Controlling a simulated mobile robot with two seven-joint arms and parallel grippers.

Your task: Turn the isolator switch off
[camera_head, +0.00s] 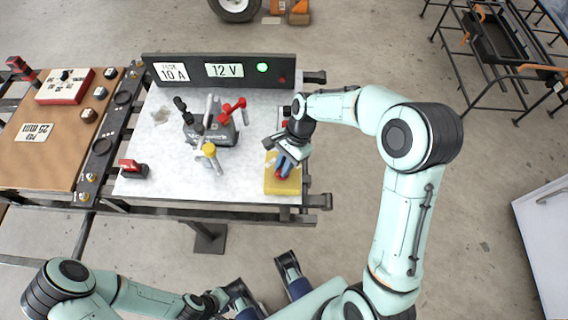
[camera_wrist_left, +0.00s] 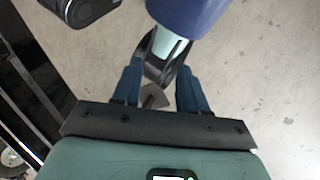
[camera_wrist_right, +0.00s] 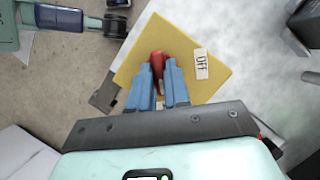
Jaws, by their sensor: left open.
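The isolator switch is a yellow box (camera_head: 283,186) at the front right of the white-topped bench, with a red handle on top. In the right wrist view the yellow plate (camera_wrist_right: 205,87) carries a white "OFF" label (camera_wrist_right: 201,64) right of the red handle (camera_wrist_right: 157,60). My right gripper (camera_head: 287,169) reaches down over the box. Its blue fingers (camera_wrist_right: 160,78) stand close together on either side of the handle and are shut on it, hiding its near part. My left gripper (camera_wrist_left: 159,68) is open and empty, low in front of the bench.
A cluster of levers with red, yellow and black ends (camera_head: 212,133) stands mid-bench. A dark panel (camera_head: 195,72) reading "10 A" and "12 V", with a lit green lamp (camera_head: 262,67), runs along the back. A red-topped block (camera_head: 133,169) sits front left. A brown bench (camera_head: 62,150) adjoins at left.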

